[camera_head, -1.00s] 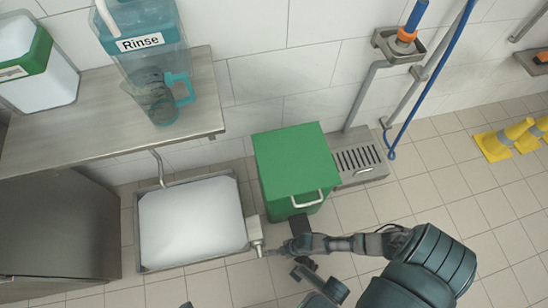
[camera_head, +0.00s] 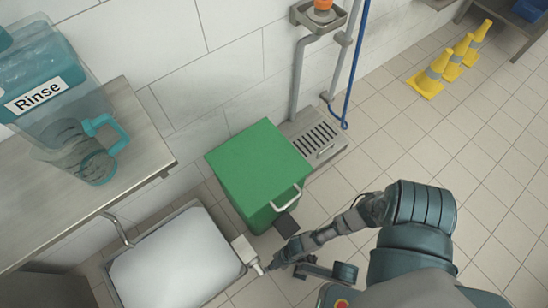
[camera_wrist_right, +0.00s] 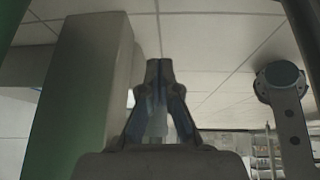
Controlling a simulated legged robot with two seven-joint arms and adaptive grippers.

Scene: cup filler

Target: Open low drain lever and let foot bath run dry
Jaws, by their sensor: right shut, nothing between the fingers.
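The foot bath (camera_head: 172,262) is a shallow metal tray on the floor, holding a pale, whitish fill. A light box with a short pale lever (camera_head: 255,264) sits at its right edge, low near the floor. My right gripper (camera_head: 268,267) is beside the lever's tip; whether they touch is unclear. In the right wrist view its fingers (camera_wrist_right: 158,68) are together with nothing seen between them. The lever cannot be made out clearly there. My left gripper is not in view.
A green bin (camera_head: 258,165) with a dark pedal (camera_head: 287,224) stands close behind my right forearm. A floor drain grate (camera_head: 315,137) lies beyond it. A metal shelf (camera_head: 80,205) holds a Rinse container (camera_head: 45,70) and a jug (camera_head: 85,155). Yellow cones (camera_head: 428,82) stand far right.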

